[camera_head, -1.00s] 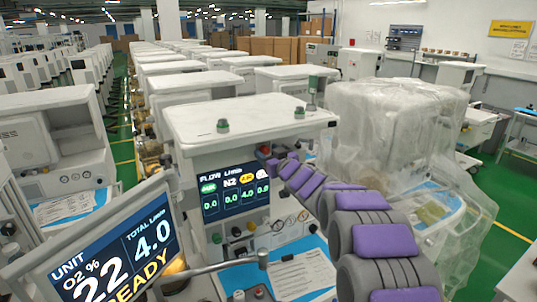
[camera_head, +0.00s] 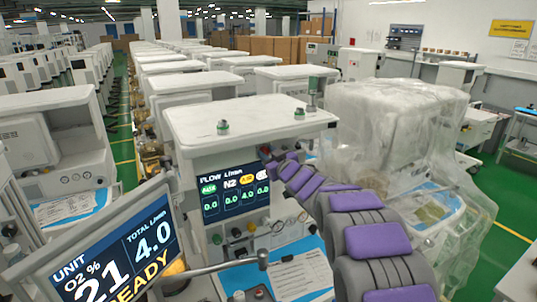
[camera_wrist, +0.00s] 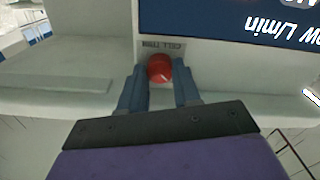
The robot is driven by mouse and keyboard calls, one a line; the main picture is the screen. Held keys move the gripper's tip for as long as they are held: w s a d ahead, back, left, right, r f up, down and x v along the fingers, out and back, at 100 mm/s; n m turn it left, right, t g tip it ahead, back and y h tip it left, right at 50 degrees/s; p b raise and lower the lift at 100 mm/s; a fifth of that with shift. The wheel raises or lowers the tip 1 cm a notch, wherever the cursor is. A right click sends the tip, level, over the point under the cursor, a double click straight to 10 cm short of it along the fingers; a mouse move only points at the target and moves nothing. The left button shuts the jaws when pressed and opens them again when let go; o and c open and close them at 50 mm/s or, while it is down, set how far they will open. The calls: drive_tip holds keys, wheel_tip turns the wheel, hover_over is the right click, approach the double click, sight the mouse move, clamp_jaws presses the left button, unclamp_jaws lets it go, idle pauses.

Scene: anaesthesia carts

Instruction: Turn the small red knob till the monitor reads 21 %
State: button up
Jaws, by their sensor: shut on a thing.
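The small red knob (camera_wrist: 159,69) sits on the cart's pale front panel, below a label that reads upside down in the wrist view. My gripper (camera_wrist: 160,88) is shut on the knob, one blue-grey finger on each side of it. In the head view my purple and grey arm reaches to the right side of the flow display (camera_head: 235,190), and the knob and fingers are hard to make out there. The monitor (camera_head: 115,255) at the lower left reads O2 % 21, total 4.0 L/min, and READY.
A plastic-wrapped machine (camera_head: 395,130) stands close to the right of my arm. A metal bar (camera_head: 225,266) crosses in front of the cart. Green floor is open at the right.

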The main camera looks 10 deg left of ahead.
idle(0.3)
drive_tip(key=o, duration=1.1)
drive_tip(key=shift+a, duration=0.1)
drive_tip(key=shift+c, duration=0.2)
drive_tip(key=shift+s, duration=0.1)
drive_tip(key=shift+s+d+f, duration=0.1)
drive_tip(key=shift+s+d, duration=0.4)
drive_tip(key=p+v, duration=0.1)
drive_tip(key=v, duration=1.4)
drive_tip(key=shift+s+d, duration=0.25)
drive_tip(key=shift+s, duration=0.05)
